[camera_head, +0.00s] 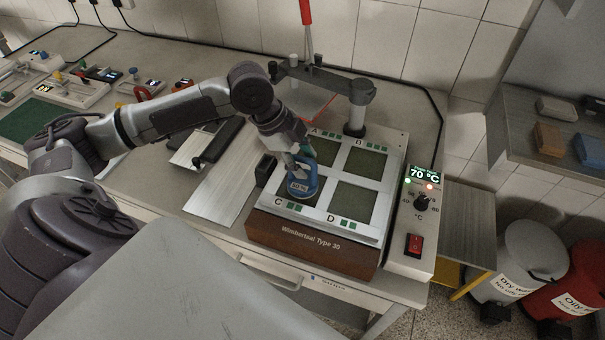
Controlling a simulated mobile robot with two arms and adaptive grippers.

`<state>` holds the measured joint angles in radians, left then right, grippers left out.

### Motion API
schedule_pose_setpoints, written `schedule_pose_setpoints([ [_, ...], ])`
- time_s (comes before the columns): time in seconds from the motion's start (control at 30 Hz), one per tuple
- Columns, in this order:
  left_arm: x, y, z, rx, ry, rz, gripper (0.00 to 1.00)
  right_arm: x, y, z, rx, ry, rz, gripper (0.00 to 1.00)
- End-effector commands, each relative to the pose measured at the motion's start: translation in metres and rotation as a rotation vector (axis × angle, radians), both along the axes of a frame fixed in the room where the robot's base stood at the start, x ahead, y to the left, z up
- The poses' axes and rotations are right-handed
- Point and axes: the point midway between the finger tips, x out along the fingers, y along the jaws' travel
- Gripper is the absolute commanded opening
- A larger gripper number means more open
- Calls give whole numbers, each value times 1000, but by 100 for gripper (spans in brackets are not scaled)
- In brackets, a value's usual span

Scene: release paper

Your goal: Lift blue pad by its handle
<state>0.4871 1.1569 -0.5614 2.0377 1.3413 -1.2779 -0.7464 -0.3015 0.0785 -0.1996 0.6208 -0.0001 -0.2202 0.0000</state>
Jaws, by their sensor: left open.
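The blue pad (302,187) with a light label stands on plate C at the front left of the heated press labelled "Wimbertsal Type 30" (310,246). Its handle is largely hidden by my left gripper (299,153), which comes down from above at the pad's top. My left gripper is open. I cannot tell whether its fingers touch the handle. My right gripper is not in view.
A control box (414,220) reading 70 °C stands right of the press. A post with a horizontal arm (357,105) rises behind it. A metal plate (217,190) lies left of the press. Several small devices fill the far left bench.

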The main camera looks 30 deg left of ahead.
Motion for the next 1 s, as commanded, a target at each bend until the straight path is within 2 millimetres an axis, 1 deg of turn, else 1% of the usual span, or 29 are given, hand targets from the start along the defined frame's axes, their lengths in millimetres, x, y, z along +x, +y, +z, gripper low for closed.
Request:
schedule_pose_setpoints([
  [0.03, 0, 0, 0, 0, 0, 0, 46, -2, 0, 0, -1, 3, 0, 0],
  [0.07, 0, 0, 0, 0, 0, 0, 42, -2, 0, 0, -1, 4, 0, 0],
  [0.3, 0, 0, 0, 1, 0, 0, 2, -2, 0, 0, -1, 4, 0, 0],
  [0.33, 0, 0, 0, 1, 0, 0, 0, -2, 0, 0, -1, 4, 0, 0],
  [0.63, 0, 0, 0, 1, 0, 0, 0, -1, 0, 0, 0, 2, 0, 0],
  [1.0, 1, 0, 6, 0, -5, 0, 0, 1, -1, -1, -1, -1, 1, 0],
])
